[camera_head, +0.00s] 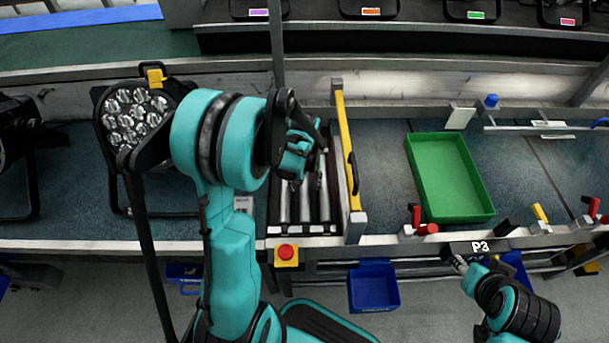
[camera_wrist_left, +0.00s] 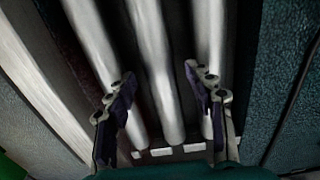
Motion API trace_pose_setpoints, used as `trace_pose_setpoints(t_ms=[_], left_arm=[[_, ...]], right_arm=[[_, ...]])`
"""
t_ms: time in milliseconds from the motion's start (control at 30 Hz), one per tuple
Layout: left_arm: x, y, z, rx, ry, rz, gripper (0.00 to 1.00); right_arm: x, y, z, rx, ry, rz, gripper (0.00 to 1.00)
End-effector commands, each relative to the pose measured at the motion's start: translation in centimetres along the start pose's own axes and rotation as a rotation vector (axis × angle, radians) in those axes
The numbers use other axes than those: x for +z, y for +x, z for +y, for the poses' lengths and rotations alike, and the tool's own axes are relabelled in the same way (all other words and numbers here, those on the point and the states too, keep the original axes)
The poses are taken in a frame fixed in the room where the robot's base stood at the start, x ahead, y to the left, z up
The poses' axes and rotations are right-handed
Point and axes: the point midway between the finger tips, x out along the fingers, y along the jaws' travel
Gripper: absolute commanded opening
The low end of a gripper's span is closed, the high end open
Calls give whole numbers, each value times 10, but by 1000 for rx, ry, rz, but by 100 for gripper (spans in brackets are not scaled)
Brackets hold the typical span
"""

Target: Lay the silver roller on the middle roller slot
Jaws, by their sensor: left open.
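Three silver rollers lie side by side in a dark roller frame (camera_head: 273,215) in the head view. The middle roller (camera_head: 305,205) lies between the left roller (camera_head: 284,205) and the right roller (camera_head: 325,205). In the left wrist view the middle roller (camera_wrist_left: 150,40) runs lengthwise between the fingers of my left gripper (camera_wrist_left: 160,73). My left gripper (camera_head: 308,180) is over the frame, its fingers open on either side of that roller. I cannot tell whether the roller is fully seated in its slot. My right gripper (camera_head: 460,263) is at the lower right, away from the rollers.
A yellow-topped rail (camera_head: 346,150) stands right of the frame. A green tray (camera_head: 489,213) sits on the bench farther right. A par can lamp (camera_head: 132,115) stands to the left. A red button (camera_head: 286,252) is on the bench's front edge, with a blue bin (camera_head: 374,290) below.

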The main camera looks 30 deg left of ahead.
Motion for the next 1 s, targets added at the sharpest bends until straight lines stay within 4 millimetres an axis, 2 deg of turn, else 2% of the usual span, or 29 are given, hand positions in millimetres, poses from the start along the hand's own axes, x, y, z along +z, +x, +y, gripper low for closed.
trace_pose_setpoints(t_ms=[300,500,667,1000], left_arm=[[1,-66,0,0,0,0,54],[0,-99,0,0,0,0,54],[1,-111,0,0,0,0,54],[6,-117,2,5,17,17,54]], right_arm=[[0,0,0,0,0,0,40],[0,0,0,0,0,0,40],[0,0,0,0,0,0,40],[0,0,0,0,0,0,40]])
